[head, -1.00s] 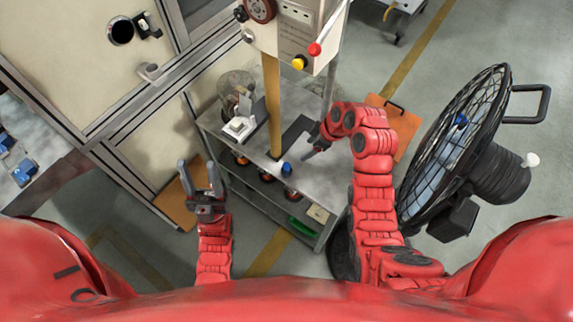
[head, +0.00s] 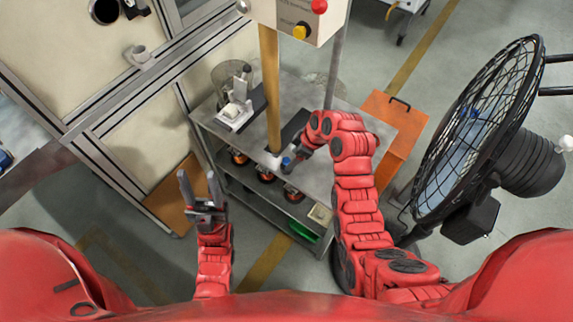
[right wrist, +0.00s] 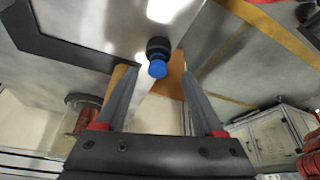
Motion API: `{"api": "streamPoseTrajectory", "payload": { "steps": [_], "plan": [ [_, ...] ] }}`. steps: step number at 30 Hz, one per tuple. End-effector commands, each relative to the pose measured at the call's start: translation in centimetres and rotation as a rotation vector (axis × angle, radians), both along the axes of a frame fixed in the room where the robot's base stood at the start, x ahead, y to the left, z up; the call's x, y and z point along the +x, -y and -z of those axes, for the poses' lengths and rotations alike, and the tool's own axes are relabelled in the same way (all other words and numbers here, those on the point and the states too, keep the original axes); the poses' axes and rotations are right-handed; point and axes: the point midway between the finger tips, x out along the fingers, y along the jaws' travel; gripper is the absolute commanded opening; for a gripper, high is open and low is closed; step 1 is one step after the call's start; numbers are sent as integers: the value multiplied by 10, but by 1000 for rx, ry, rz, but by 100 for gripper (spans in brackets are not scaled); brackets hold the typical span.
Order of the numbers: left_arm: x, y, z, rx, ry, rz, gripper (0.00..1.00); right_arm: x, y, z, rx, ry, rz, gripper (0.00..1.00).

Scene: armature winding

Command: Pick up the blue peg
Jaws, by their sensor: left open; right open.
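The blue peg (head: 286,161) stands on the grey metal table (head: 318,178) below the yellow post. In the right wrist view the blue peg (right wrist: 158,69) has a dark collar and lies just past the fingertips, roughly between their lines. My right gripper (head: 292,157) is open beside the peg in the head view; its fingers are partly hidden by the arm. In the right wrist view my right gripper (right wrist: 160,75) shows two spread fingers with nothing held. My left gripper (head: 200,178) is open and empty, left of the table.
A yellow post (head: 270,90) rises behind the peg to a control box (head: 300,18). A white device (head: 235,112) sits on the table's left part. A large black fan (head: 475,125) and an orange case (head: 388,118) stand at right. Cabinets line the left.

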Motion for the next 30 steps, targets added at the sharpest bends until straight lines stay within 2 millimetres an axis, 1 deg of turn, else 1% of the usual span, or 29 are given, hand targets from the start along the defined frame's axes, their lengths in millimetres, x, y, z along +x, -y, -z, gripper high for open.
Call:
{"api": "streamPoseTrajectory", "payload": {
  "steps": [5,9,12,17,20,21,23,24,28,29,30],
  "plan": [
    [0,0,-2,0,0,0,50,5,-7,19,-1,-4,0,70],
    [0,0,1,0,0,0,50,8,-15,39,0,-3,-1,70],
    [0,0,1,0,0,0,50,9,-17,43,-1,-1,-1,70],
    [0,0,1,0,0,0,50,9,-17,43,0,0,0,70],
    [0,0,1,0,0,0,50,9,-17,43,0,0,0,54],
    [0,0,1,0,0,0,50,9,-17,43,0,0,0,47],
    [0,0,1,0,0,0,50,9,-17,43,0,0,0,36],
    [0,0,1,0,0,0,50,9,-17,43,0,0,0,29],
    [0,0,1,0,0,0,50,9,-16,43,-1,-1,0,5],
    [0,0,1,0,0,0,50,9,-16,43,-1,-2,1,0],
    [0,0,1,0,0,0,50,9,-16,43,-1,-2,1,0]
  ]
}}
